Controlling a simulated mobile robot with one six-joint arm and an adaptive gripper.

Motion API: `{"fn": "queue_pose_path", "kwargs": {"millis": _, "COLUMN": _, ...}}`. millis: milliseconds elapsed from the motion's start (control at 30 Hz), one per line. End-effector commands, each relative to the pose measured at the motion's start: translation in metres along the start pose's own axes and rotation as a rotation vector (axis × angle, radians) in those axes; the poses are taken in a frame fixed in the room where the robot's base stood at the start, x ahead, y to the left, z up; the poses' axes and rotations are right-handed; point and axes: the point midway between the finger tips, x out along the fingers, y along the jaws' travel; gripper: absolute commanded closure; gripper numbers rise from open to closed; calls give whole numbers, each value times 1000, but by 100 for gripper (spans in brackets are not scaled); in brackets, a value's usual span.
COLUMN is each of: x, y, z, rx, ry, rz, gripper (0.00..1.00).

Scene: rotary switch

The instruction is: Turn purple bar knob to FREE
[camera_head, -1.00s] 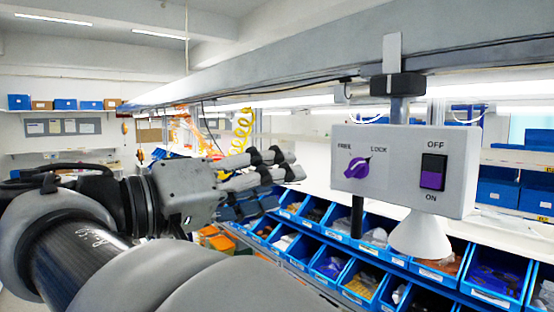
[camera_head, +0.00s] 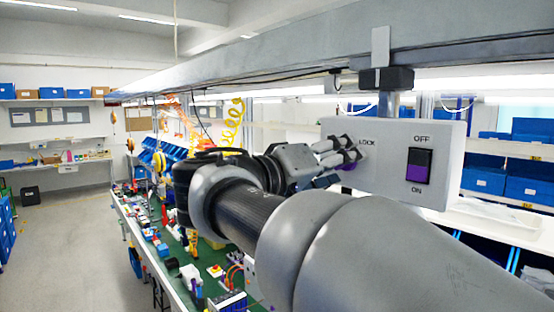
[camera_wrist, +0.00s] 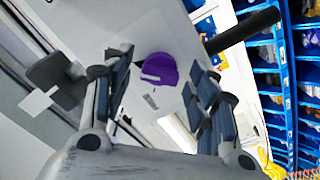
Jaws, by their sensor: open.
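The purple bar knob (camera_wrist: 162,68) is on the front of a light grey switch box (camera_head: 441,185). In the wrist view it sits between the fingers of my open gripper (camera_wrist: 165,62), with gaps on both sides and a white pointer mark on its face. In the head view my gripper (camera_head: 352,150) is at the box's left part. It covers most of the knob, leaving a purple edge (camera_head: 348,166) below the fingers. The LOCK label (camera_head: 367,141) shows at upper right of the fingers; the FREE label is hidden there.
A black and purple OFF/ON rocker switch (camera_head: 419,165) is on the same box, right of the knob. The box hangs by a bracket (camera_head: 386,78) from a grey overhead beam (camera_head: 250,65). A cluttered green workbench (camera_head: 215,262) stands below, and blue bins (camera_wrist: 278,100) show in the wrist view.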

Motion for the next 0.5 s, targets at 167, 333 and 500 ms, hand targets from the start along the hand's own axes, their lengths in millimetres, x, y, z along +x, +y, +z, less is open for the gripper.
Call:
{"fn": "queue_pose_path", "kwargs": {"millis": 167, "x": 3, "y": 0, "z": 0, "rx": 0, "ry": 0, "rz": 0, "gripper": 47}}
{"fn": "queue_pose_path", "kwargs": {"millis": 333, "x": 2, "y": 0, "z": 0, "rx": 0, "ry": 0, "rz": 0, "gripper": 49}}
{"fn": "queue_pose_path", "kwargs": {"millis": 500, "x": 2, "y": 0, "z": 0, "rx": 0, "ry": 0, "rz": 0, "gripper": 61}}
